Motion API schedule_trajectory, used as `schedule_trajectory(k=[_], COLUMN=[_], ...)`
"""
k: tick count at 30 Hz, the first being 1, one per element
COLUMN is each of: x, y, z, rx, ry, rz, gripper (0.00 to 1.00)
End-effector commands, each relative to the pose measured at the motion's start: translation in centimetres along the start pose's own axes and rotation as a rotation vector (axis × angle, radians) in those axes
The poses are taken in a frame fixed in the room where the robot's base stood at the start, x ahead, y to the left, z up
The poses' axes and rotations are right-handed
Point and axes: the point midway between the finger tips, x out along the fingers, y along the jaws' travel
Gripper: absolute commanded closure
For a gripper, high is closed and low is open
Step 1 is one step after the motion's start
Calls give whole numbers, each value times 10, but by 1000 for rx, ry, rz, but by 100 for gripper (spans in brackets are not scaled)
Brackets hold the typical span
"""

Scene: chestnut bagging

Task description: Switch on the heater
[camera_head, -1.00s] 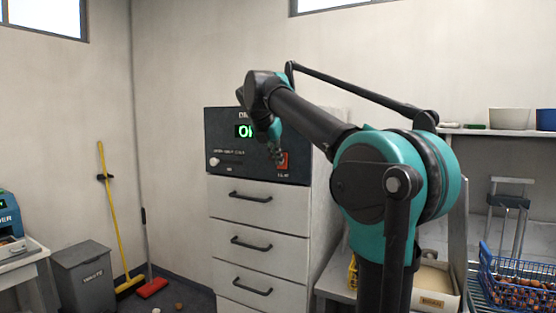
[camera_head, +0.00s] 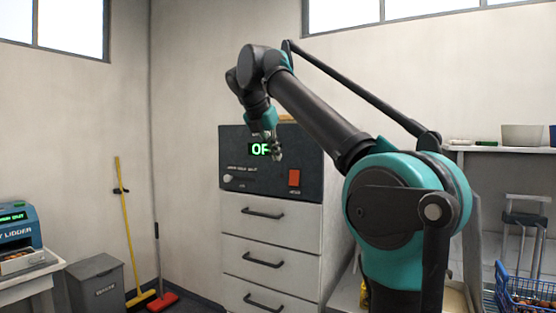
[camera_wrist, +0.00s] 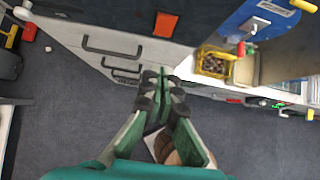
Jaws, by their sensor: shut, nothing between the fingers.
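The heater (camera_head: 265,190) is a dark box on top of a white drawer cabinet. Its green display (camera_head: 256,149) starts with "OF"; the rest is hidden behind my gripper. A red switch (camera_head: 294,178) is at the lower right of its face, and a pale knob (camera_head: 227,179) is at the left. My gripper (camera_head: 276,154) is shut and empty, in front of the panel, above and left of the switch in the picture. In the wrist view the shut green fingers (camera_wrist: 164,86) point toward the cabinet, with the red switch (camera_wrist: 165,24) beyond and apart from them.
White drawers (camera_head: 268,228) with dark handles are below the heater. A broom, a red brush and a grey waste bin (camera_head: 96,284) stand left. A shelf (camera_head: 500,149) with bowls and a blue basket (camera_head: 522,290) are right. The wrist view shows open grey floor (camera_wrist: 60,130).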

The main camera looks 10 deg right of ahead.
Motion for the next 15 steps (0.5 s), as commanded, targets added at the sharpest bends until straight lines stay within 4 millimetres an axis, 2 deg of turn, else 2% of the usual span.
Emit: schedule_trajectory(k=[9,15], x=[0,7], y=[0,-2], z=[-1,-12], rx=[0,1], ry=[0,6], rz=[0,-1], gripper=[100,100])
